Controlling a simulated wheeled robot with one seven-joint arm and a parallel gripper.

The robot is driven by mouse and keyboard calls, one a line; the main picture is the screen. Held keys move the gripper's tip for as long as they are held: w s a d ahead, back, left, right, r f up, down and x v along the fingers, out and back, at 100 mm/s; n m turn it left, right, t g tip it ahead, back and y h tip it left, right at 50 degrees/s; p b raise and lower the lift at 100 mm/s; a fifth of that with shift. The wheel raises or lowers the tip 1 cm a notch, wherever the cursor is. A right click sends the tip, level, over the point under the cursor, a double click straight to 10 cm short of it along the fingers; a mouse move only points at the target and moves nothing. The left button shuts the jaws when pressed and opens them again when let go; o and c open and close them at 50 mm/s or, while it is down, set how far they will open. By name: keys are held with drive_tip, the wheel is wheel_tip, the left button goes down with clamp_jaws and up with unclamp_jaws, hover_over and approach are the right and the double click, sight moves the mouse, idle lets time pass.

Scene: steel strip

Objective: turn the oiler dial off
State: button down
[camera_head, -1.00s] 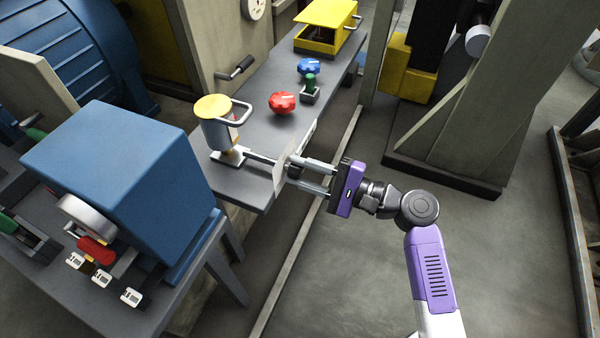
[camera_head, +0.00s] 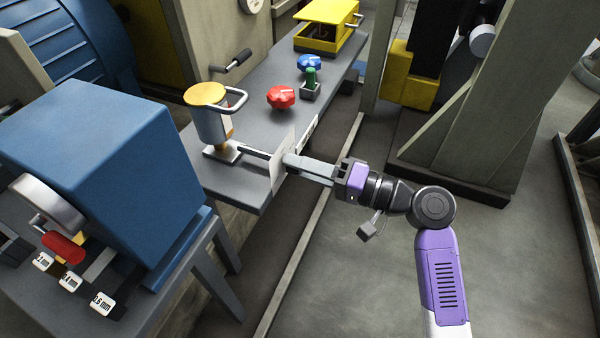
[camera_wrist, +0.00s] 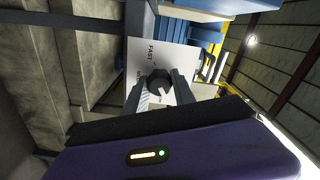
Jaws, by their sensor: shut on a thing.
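The oiler (camera_head: 213,128) is a clear cup with a yellow lid and a side handle, standing on the grey bench. A rod runs from its base to a pale upright dial plate (camera_head: 279,168) at the bench edge. In the wrist view the plate (camera_wrist: 148,55) reads FAST at upper left; another word lower left is partly covered. The black dial (camera_wrist: 159,80) sits on the plate between my fingers. My gripper (camera_wrist: 161,88) is shut on it, a finger on each side. In the head view my gripper (camera_head: 291,161) meets the plate and hides the dial.
A blue machine housing (camera_head: 95,150) stands at left. The floor at right is open.

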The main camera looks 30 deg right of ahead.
drive_tip(key=n+b, duration=0.3)
drive_tip(key=n, duration=0.1)
drive_tip(key=n+b, duration=0.2)
drive_tip(key=shift+f+b, duration=0.3)
drive_tip(key=shift+f, duration=0.05)
drive_tip(key=n+b, duration=0.4)
drive_tip(key=n, duration=0.1)
drive_tip(key=shift+r, duration=0.15)
drive_tip(key=shift+r+n, duration=0.1)
drive_tip(key=shift+n, duration=0.2)
drive_tip(key=c, duration=1.1)
unclamp_jaws()
drive_tip(key=shift+o, duration=0.2)
drive_tip(key=shift+r, duration=0.1)
drive_tip(key=p+v, duration=0.1)
drive_tip(key=v, duration=0.7)
